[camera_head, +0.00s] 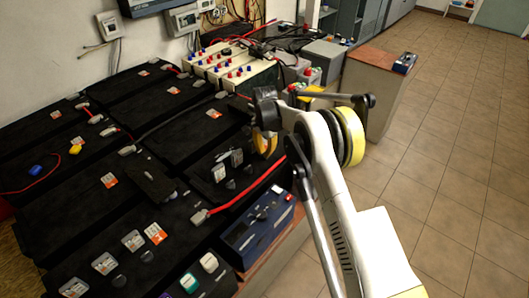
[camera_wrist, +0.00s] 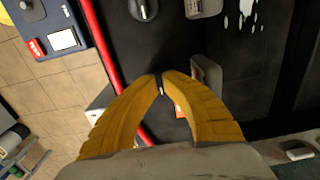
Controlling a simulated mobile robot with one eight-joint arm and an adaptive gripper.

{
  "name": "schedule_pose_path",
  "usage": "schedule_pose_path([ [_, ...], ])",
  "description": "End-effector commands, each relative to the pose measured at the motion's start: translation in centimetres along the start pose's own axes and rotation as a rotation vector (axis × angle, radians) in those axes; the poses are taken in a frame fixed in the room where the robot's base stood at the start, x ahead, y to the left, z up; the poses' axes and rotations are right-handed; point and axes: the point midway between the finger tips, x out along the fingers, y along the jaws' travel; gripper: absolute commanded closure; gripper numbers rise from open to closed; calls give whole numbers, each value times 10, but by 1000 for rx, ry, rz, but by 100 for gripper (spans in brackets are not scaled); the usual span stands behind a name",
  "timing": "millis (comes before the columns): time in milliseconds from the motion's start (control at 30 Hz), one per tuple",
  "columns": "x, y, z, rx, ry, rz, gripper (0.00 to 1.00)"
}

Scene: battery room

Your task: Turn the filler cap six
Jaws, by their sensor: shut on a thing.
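My gripper (camera_wrist: 162,78) has its two yellow fingers brought together at the tips in the wrist view. They are shut on a small dark cap with a pale mark (camera_wrist: 161,90), which I take as filler cap six; the fingers hide most of it, and no number is readable. Another round black cap (camera_wrist: 143,9) with a white line stands apart at the top of the wrist view. In the head view my gripper (camera_head: 266,146) is low over the black battery (camera_head: 190,205), partly hidden behind my own arm. The held cap cannot be made out there.
A red cable (camera_head: 245,191) runs beside my gripper and also shows in the wrist view (camera_wrist: 101,45). A blue instrument box (camera_head: 257,229) stands at the battery's right edge. Grey tabs (camera_head: 219,172) stand close by. The tiled floor (camera_head: 450,150) at right is open.

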Motion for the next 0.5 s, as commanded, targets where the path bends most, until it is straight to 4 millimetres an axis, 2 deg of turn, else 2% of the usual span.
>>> schedule_pose_path([
  [367, 0, 0, 0, 4, 0, 0, 100],
  [400, 0, 0, 0, 4, 0, 0, 79],
  [433, 0, 0, 0, 4, 0, 0, 70],
  [500, 0, 0, 0, 4, 0, 0, 68],
])
